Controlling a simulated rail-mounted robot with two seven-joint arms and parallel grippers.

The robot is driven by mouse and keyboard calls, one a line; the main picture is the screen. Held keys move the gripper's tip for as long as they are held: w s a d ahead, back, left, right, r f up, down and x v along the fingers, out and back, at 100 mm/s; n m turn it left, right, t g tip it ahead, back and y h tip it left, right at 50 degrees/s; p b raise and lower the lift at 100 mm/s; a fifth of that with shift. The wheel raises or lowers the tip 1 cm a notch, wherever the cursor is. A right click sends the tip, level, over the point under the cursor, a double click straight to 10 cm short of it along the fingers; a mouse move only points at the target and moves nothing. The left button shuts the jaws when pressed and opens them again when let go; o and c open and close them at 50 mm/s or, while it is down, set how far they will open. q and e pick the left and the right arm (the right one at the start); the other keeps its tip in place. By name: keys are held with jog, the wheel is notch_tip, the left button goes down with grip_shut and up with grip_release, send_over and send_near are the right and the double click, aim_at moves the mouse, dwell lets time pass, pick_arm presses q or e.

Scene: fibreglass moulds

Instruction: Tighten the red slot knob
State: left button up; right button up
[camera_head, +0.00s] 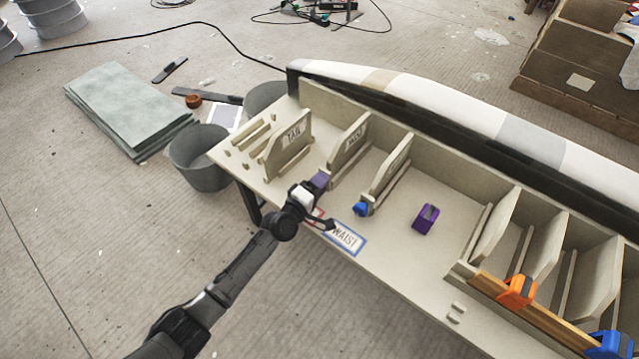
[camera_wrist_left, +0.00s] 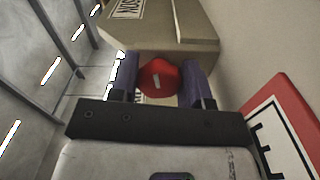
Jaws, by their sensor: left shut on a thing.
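My right gripper is not in view.
A blue knob (camera_head: 361,209) sits at the third divider (camera_head: 391,165). An orange clamp (camera_head: 517,291) and a blue clamp (camera_head: 609,345) grip a wooden strip. Grey buckets (camera_head: 200,172) stand left of the bench.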

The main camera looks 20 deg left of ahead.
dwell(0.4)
pick_arm(q)
jog(key=o, duration=0.9)
jog(key=shift+s, duration=0.1)
jog(key=shift+s+a, duration=0.1)
jog(key=shift+s, duration=0.15)
jog(key=p+v, duration=0.5)
jog(key=v, duration=0.8)
